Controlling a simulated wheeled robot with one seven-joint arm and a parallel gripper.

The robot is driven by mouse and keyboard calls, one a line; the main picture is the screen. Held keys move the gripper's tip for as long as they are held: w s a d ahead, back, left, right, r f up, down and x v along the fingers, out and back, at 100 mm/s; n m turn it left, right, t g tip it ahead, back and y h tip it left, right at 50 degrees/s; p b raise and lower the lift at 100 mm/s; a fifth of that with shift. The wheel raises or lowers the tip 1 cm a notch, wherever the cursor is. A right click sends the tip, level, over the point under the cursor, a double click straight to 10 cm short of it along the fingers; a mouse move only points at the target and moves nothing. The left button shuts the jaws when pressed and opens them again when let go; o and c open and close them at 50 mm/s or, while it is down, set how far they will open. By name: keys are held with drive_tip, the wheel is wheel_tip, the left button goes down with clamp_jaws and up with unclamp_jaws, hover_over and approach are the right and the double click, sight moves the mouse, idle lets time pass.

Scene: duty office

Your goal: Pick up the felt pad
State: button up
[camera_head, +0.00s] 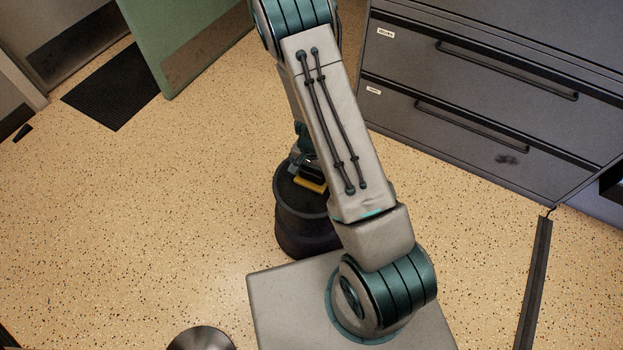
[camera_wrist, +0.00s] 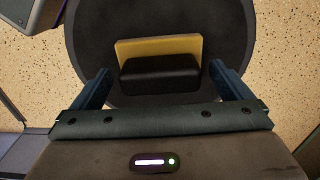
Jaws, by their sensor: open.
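A yellow slab (camera_wrist: 160,46) with a black block (camera_wrist: 160,76) against it lies on a round black stand (camera_wrist: 100,35). This looks like the felt pad, but I cannot tell whether the two parts are one piece. In the head view the yellow part (camera_head: 311,184) shows beside my arm, on top of the stand (camera_head: 303,232). My gripper (camera_wrist: 159,68) is open, with one finger on each side of the black block and a gap on both sides. I cannot tell the height between fingertips and block. My arm hides much of the gripper in the head view.
A grey drawer cabinet (camera_head: 480,100) stands to the right of the stand. A green panel (camera_head: 180,40) and a dark floor mat (camera_head: 115,88) are at the back left. A dark strip (camera_head: 533,285) lies on the right floor.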

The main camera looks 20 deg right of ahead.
drive_tip(key=c, duration=1.1)
drive_tip(key=shift+r, duration=0.2)
drive_tip(key=shift+r, duration=0.25)
wheel_tip(320, 180, up, 4)
drive_tip(key=shift+f+p, duration=0.1)
drive_tip(key=shift+p, duration=0.95)
drive_tip(key=d+r, duration=0.2)
drive_tip(key=d, duration=0.2)
drive_tip(key=d+r, duration=0.2)
drive_tip(key=d, duration=0.1)
drive_tip(key=s+d+r+p, duration=0.1)
drive_tip(key=d+r, duration=0.1)
drive_tip(key=d, duration=0.2)
drive_tip(key=shift+d+r, duration=0.25)
drive_tip(key=shift+d, duration=0.1)
